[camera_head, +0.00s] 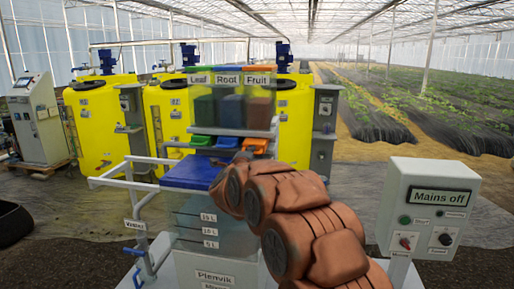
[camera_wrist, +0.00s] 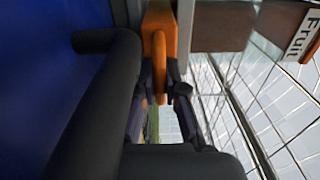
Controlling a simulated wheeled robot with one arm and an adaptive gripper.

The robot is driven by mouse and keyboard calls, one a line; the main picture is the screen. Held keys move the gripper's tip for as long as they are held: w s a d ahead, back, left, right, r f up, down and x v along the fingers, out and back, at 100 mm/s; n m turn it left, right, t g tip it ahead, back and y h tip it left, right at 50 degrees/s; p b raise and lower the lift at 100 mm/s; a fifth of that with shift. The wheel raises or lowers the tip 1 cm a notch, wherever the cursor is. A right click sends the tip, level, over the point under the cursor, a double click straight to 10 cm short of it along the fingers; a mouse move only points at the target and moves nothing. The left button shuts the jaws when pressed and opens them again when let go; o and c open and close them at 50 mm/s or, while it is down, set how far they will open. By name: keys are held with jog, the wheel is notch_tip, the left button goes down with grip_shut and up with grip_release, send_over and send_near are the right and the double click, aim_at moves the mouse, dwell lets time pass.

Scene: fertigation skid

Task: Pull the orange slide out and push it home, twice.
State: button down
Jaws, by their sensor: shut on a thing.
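The orange slide (camera_head: 256,145) sits under the Fruit hopper (camera_head: 261,108), at the right end of a row with a green slide (camera_head: 200,141) and a blue slide (camera_head: 227,142). In the wrist view the slide's orange handle (camera_wrist: 159,58) runs down between the two dark fingers of my gripper (camera_wrist: 160,88). My gripper is shut on this handle. In the head view my brown arm hides most of the gripper and the handle. How far the slide stands out I cannot tell.
A blue-lidded tank (camera_head: 193,172) stands below the hoppers, with a pale pipe frame (camera_head: 108,181) at its left. A control box reading "Mains off" (camera_head: 430,208) stands at the right. Yellow tanks (camera_head: 101,119) are behind. A dark bar crosses the wrist view's left.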

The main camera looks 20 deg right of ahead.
jog(key=shift+p+x, duration=0.3)
jog(key=shift+x, duration=1.8)
jog(key=c, duration=1)
grip_release()
jog(key=shift+c, duration=0.2)
jog(key=shift+a, duration=0.1)
jog(key=shift+b+v, duration=1.35)
jog(key=shift+v, duration=2.15)
